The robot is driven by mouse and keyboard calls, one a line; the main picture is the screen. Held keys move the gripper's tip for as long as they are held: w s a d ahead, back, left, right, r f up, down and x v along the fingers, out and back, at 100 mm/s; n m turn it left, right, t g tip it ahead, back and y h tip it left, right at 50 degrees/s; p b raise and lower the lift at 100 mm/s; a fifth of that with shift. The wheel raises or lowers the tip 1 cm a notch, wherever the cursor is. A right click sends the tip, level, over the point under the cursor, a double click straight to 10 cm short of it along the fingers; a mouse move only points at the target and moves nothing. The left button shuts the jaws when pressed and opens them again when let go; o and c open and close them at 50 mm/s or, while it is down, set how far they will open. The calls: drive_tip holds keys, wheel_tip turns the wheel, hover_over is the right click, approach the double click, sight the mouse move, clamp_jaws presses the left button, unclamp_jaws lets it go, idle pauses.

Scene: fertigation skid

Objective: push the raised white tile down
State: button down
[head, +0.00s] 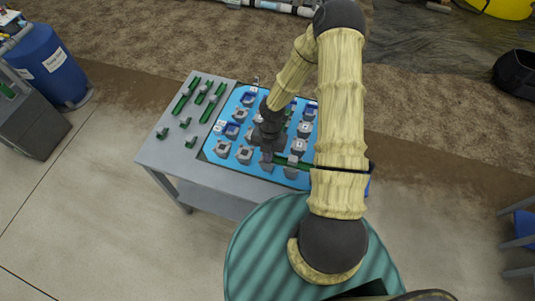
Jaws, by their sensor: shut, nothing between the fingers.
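A blue panel (208,150) on a grey table carries several small grey-white square pieces, one of them a grey-white piece (222,148) near its left edge. Another grey-white piece (298,146) is on the right, beside my arm. At this size I cannot tell which piece is the raised white tile. My gripper (267,163) is shut and empty, pointing down over the middle of the panel. I cannot tell whether its tips touch anything. My gripper and arm hide part of the panel's middle and right side.
The grey table (165,152) has green rails (187,94) with small grey blocks on its left part. A blue drum (47,62) stands at the far left. A black container (515,72) lies at the far right. The concrete floor left of the table is clear.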

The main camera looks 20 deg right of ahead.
drive_tip(key=shift+f, duration=0.1)
wheel_tip(320, 180, up, 8)
drive_tip(key=p, duration=0.7)
drive_tip(key=shift+p, duration=0.35)
idle(0.6)
drive_tip(key=s+r+m+t+b, duration=0.2)
drive_tip(key=s+r+m, duration=0.2)
drive_tip(key=r+m, duration=0.8)
drive_tip(key=s+r+m+t+h+b, duration=0.1)
drive_tip(key=s+r+m+t+b, duration=0.1)
drive_tip(key=r+m, duration=1)
drive_tip(key=shift+s+m, duration=0.9)
drive_tip(key=shift+m, duration=1.5)
